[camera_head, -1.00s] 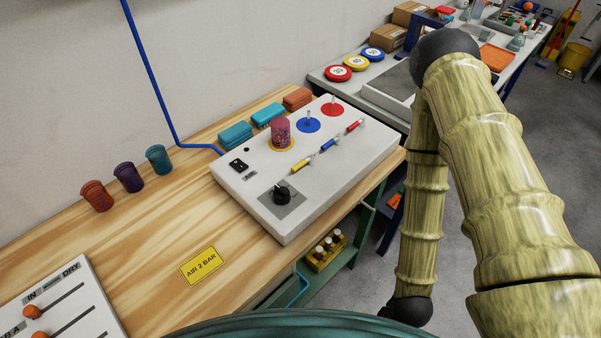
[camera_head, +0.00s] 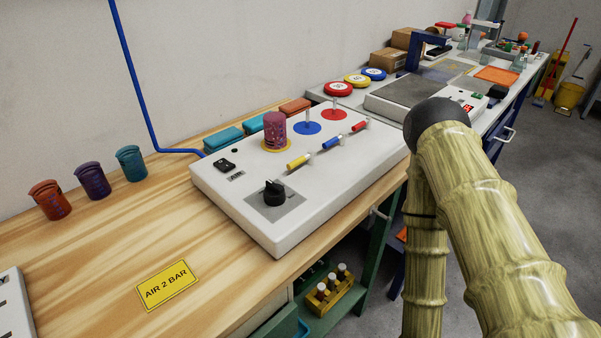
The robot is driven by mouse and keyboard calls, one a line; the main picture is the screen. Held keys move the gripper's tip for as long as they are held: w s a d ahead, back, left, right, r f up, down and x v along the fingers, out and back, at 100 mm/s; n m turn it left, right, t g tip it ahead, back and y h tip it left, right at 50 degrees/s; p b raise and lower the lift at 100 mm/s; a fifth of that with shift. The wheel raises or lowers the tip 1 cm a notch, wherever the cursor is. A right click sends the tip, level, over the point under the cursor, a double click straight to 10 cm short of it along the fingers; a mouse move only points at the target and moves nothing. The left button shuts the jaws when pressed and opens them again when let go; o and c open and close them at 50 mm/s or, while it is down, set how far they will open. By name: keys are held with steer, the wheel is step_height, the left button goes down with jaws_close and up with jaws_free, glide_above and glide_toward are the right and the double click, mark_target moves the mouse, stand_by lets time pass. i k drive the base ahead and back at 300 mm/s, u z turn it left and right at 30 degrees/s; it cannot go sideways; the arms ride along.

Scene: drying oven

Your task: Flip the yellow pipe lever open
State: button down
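A white box panel (camera_head: 230,200) stands on the wooden bench. On it is a row of small pipe levers: a yellow one (camera_head: 298,162), a blue one (camera_head: 332,143) and a red one (camera_head: 360,126). The yellow lever is nearest to me and lies along the row, close to the panel's top. Behind it a purple cup (camera_head: 274,130) stands upside down or upright, I cannot tell which, on a yellow disc (camera_head: 289,147). My bamboo-patterned arm is at the right, apart from the panel. My gripper is out of view.
A black knob (camera_head: 274,192) is in front of the yellow lever. Blue (camera_head: 307,128) and red discs (camera_head: 334,114) carry upright pegs. Several cups stand at left, including a teal one (camera_head: 131,163). The wooden bench (camera_head: 110,240) has free room around a yellow sign (camera_head: 167,285).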

mark_target(309, 156)
steer(key=k, duration=1.65)
steer(key=z, duration=1.35)
steer(key=i, duration=0.8)
steer(key=u, duration=2.2)
